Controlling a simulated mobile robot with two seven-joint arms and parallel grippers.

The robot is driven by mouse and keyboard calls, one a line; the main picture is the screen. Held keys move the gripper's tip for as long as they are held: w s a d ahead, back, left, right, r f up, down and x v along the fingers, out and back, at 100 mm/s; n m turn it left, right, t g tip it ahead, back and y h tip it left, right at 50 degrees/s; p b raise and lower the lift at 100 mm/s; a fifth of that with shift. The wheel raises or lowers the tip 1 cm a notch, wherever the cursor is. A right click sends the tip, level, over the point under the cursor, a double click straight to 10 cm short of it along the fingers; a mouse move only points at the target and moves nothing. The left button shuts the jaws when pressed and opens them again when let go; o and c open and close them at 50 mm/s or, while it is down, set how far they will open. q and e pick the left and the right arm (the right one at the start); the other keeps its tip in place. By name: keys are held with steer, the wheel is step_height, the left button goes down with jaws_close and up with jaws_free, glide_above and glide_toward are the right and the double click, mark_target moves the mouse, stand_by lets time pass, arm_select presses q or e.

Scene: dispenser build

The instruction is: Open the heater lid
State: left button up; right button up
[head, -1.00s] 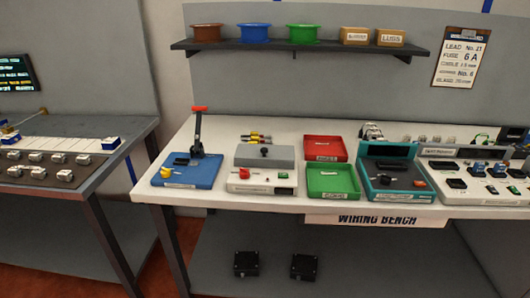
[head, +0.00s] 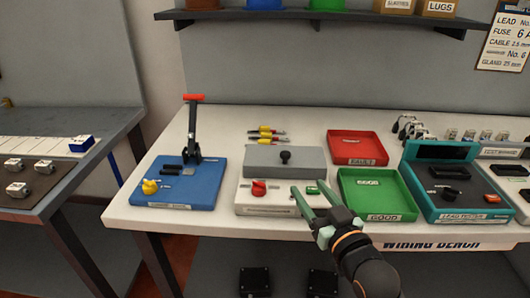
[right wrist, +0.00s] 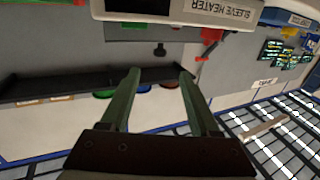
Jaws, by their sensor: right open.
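The sleeve heater is a pale box (head: 262,201) with a grey lid (head: 262,160) that lies flat and shut. A black knob (head: 285,156) stands on the lid. A red knob (head: 258,188) and a small green part sit on the heater's front panel. My right gripper (head: 313,187) is open and empty, in front of the heater's right end and short of the lid knob. In the right wrist view the picture is upside down: the heater's label (right wrist: 222,10) is at the top, and my open fingers (right wrist: 160,72) point toward the wall shelf. My left gripper is not in view.
A blue lever press (head: 172,192) stands left of the heater. A red tray (head: 357,158) and a green tray (head: 378,208) are to its right, then a teal tester (head: 460,213). Yellow-handled tools (head: 266,139) lie behind it. A shelf (head: 330,22) hangs above.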

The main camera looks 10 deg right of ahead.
mark_target(288, 157)
steer(key=w, duration=0.4)
steer(key=w+a, duration=0.1)
steer(key=w, duration=0.7)
steer(key=shift+w+a+r, duration=0.25)
steer(key=shift+r, duration=0.05)
steer(key=shift+c, duration=0.3)
jaws_close()
stand_by(0.7)
